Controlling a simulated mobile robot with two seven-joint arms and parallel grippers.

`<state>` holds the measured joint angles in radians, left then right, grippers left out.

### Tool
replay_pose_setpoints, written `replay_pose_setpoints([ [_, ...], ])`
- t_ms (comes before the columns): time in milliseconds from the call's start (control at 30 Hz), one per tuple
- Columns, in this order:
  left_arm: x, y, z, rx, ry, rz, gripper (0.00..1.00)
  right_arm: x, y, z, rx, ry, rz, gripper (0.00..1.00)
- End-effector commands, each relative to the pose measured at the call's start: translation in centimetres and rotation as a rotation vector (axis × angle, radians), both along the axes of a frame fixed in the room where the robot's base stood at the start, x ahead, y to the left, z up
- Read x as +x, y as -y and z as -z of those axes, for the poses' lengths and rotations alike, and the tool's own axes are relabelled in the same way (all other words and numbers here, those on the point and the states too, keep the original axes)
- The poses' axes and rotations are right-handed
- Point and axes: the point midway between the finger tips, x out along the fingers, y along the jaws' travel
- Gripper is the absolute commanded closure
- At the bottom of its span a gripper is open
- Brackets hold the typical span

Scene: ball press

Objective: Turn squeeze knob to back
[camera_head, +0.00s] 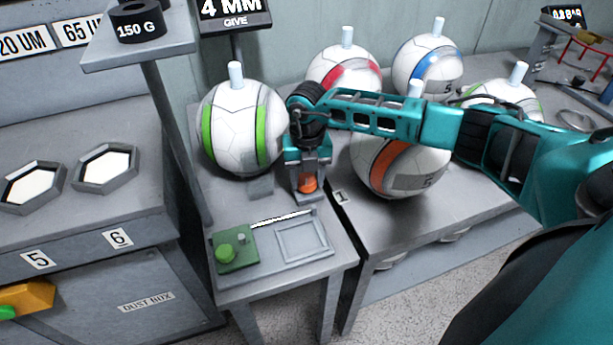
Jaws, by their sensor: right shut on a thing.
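My right gripper (307,180) comes in from the right on its teal arm and points down at the front of the small press table. It is shut on an orange-red knob (308,184), which shows low between its fingers. The fingers hide most of the knob, so I cannot tell which way it is turned. A white ball with green stripes (241,128) sits just left of the gripper, over a grey block (261,187). My left gripper is not in view.
Several more balls, one with an orange stripe (387,165), stand on the right table. A post with a 150 G weight (139,22) rises at left.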

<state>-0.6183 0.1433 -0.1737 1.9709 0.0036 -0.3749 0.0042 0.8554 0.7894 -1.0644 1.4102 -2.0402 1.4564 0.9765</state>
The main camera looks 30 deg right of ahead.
Motion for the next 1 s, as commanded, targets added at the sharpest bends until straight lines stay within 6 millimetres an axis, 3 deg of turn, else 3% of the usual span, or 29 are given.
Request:
replay_pose_setpoints([
  [500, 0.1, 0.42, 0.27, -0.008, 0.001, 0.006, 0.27, 0.02, 0.23, -0.05, -0.001, 0.002, -0.39, 0.83],
  [1000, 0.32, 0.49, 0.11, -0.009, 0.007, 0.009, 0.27, 0.0, 0.25, -0.08, 0.001, 0.001, -0.499, 0.83],
])
